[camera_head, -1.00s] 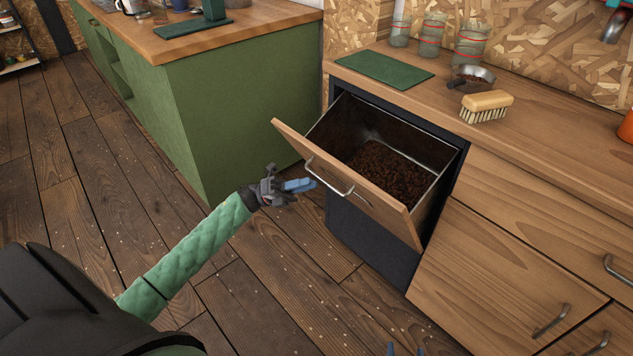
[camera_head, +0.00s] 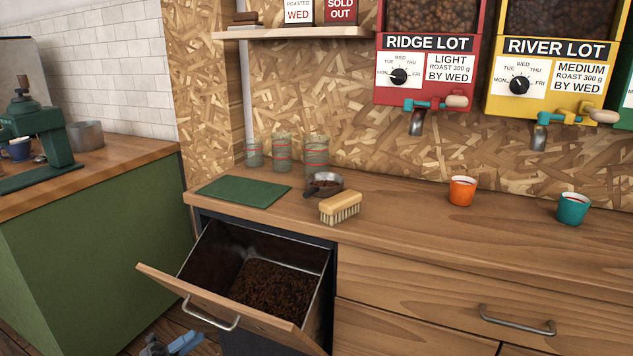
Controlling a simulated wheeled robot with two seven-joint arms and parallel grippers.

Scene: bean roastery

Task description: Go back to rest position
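My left gripper (camera_head: 181,343) shows at the bottom edge, left of centre, with blue fingers and a dark body. It is in front of the tilted-out bin drawer (camera_head: 164,280), below and to the left of its metal handle (camera_head: 211,314), and appears apart from it. The frame's edge cuts the gripper off, and its finger gap is not clear. I see nothing held in it. My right gripper is not in view. The drawer stands open, and dark brown beans or grounds (camera_head: 272,288) lie inside.
The wooden counter (camera_head: 400,220) carries a green mat (camera_head: 243,191), glass jars (camera_head: 316,155), a metal scoop (camera_head: 323,184), a brush (camera_head: 340,207), an orange cup (camera_head: 462,191) and a teal cup (camera_head: 573,209). Red (camera_head: 425,55) and yellow (camera_head: 550,80) dispensers hang above. A green cabinet (camera_head: 100,245) stands left.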

